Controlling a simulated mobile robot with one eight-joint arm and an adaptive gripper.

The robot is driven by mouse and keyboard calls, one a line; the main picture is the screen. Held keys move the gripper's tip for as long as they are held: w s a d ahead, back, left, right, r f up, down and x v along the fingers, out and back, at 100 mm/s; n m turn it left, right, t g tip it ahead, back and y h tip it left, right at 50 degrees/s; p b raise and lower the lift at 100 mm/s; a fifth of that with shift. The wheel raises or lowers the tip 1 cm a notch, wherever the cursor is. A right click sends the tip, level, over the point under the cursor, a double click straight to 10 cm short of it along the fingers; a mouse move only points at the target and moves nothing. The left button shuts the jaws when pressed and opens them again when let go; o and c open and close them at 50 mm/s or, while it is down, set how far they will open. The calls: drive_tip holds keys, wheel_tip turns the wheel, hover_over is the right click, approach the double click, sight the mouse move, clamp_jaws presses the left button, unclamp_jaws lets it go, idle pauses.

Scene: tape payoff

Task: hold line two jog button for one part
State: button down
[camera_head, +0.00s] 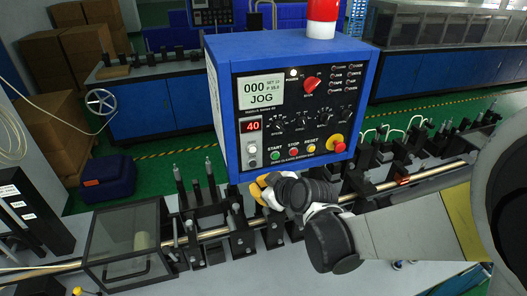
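A blue control box (225,95) with a black front panel stands over the line. Its screen (261,91) reads "000" and "JOG", with smaller text beside. Along the bottom are a green START button (275,156), a red STOP button (293,152) and a yellow RESET button (311,148). No button label reading jog is legible. My gripper (261,187) is just below the panel's lower edge, under the START button. Its fingers are partly hidden and foreshortened, so I cannot tell whether it is open or touches the box.
A red emergency stop (338,142) is at the panel's lower right. A red "40" display (253,126) is at its left. A copper-coloured tube line (215,232) runs below the box, with a clear-covered box (128,240) at left. Brown cartons (45,150) stand farther left.

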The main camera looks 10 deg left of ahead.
sight(253, 164)
drive_tip(key=shift+w+a, duration=0.55)
drive_tip(key=shift+w, duration=0.4)
drive_tip(key=shift+w+a, duration=0.55)
drive_tip(key=shift+w, duration=0.35)
drive_tip(key=shift+w+a+b, duration=0.25)
drive_tip(key=shift+w+b, duration=0.1)
drive_tip(key=shift+w+a, duration=0.2)
drive_tip(key=shift+w, duration=0.15)
idle(5.4)
